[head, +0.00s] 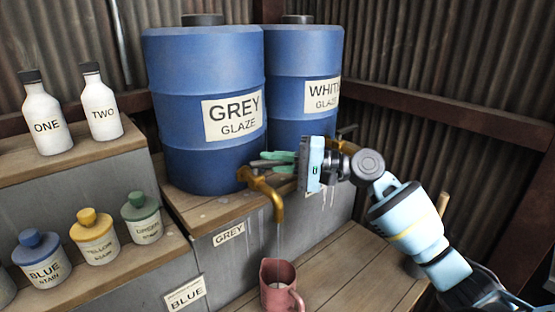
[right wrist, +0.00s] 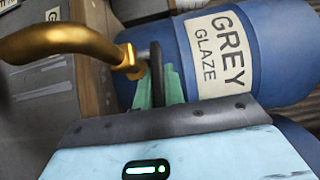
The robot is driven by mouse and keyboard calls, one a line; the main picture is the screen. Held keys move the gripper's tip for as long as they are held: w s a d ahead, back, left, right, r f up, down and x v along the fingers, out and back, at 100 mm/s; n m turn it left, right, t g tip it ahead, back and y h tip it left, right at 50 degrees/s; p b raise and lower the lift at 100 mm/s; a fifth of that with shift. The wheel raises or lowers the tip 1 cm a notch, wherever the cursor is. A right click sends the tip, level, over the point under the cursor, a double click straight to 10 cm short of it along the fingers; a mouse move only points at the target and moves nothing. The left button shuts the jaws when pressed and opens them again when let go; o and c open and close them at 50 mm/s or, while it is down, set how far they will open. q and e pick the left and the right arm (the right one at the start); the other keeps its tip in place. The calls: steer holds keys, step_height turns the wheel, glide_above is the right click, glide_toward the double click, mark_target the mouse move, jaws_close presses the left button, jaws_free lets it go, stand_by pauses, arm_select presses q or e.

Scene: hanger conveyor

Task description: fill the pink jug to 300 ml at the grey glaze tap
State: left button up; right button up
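The pink jug (head: 270,272) stands upright on the wooden boards under the spout of the brass grey glaze tap (head: 278,205). A thin grey stream (head: 279,238) runs from the spout into the jug. The level inside and any marks cannot be read. My right gripper (head: 268,160) is at the tap's handle, in front of the grey glaze barrel (head: 205,110). In the right wrist view its green fingers (right wrist: 158,85) are closed around the dark handle (right wrist: 155,65), beside the brass tap (right wrist: 75,38). My left gripper is not in view.
The white glaze barrel (head: 300,75) with its own tap stands to the right. White bottles ONE (head: 45,120) and TWO (head: 101,106) and several stain jars (head: 95,237) stand on steps at left. The boards (head: 355,275) right of the jug are clear.

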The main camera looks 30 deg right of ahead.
steer(key=shift+o, duration=0.9)
steer(key=b+v, duration=0.1)
steer(key=v, duration=0.7)
steer(key=shift+b, duration=0.3)
stand_by(3.5)
